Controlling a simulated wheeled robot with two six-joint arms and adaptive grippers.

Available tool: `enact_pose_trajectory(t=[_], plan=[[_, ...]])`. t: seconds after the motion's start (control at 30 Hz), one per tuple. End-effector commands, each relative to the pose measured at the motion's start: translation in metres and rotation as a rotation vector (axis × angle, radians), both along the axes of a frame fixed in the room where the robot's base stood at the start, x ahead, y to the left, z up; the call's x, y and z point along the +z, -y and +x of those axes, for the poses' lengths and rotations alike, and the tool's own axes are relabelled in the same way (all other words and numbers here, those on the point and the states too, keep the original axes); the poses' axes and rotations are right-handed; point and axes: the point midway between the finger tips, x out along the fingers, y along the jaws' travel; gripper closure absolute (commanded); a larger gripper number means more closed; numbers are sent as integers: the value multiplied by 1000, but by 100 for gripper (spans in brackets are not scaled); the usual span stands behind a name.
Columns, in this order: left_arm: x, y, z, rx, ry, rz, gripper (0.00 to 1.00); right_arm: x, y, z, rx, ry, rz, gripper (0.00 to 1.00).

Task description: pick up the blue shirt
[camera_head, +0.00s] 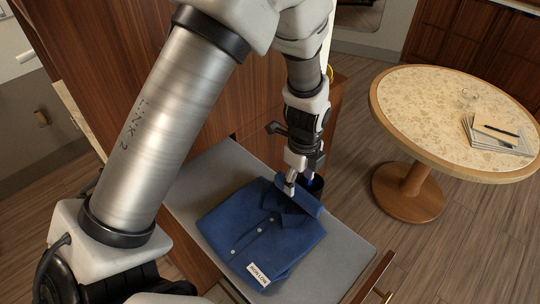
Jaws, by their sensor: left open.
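The blue shirt (258,229) lies folded on a grey surface (341,252), with its buttons up and a white label at its front edge. My left gripper (301,191) points down at the far right part of the shirt, by the collar. It is open, with its fingers at the collar edge. A dark blue rounded form lies at the fingers, and I cannot tell whether it is all collar. Whether the fingers touch the cloth is not clear. My right gripper is not in view.
A round speckled table (440,115) stands at the right with papers and a pen (497,131) on it. A wooden panel (130,70) rises behind the grey surface. The wood floor between surface and table is clear. An open drawer edge (374,276) shows at the lower right.

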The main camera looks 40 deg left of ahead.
Motion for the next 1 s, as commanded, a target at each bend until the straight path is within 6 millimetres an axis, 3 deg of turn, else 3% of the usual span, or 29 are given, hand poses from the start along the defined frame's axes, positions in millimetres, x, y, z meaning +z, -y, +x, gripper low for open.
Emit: enact_pose_trajectory(t=[0.07, 0.2, 0.4, 0.43, 0.6, 1.0], plan=[[-11, 0, -2, 1, -8, -1, 40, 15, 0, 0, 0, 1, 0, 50], [-34, 0, 0, 0, -3, 0, 40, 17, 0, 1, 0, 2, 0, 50], [-38, 0, 0, 0, 0, 0, 40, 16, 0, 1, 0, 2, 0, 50], [-38, 0, 0, 0, 0, 0, 43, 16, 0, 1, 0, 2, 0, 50], [-38, 0, 0, 0, -1, 0, 100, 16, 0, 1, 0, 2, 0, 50], [-34, 0, 1, 0, 2, 0, 100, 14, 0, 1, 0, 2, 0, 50]])
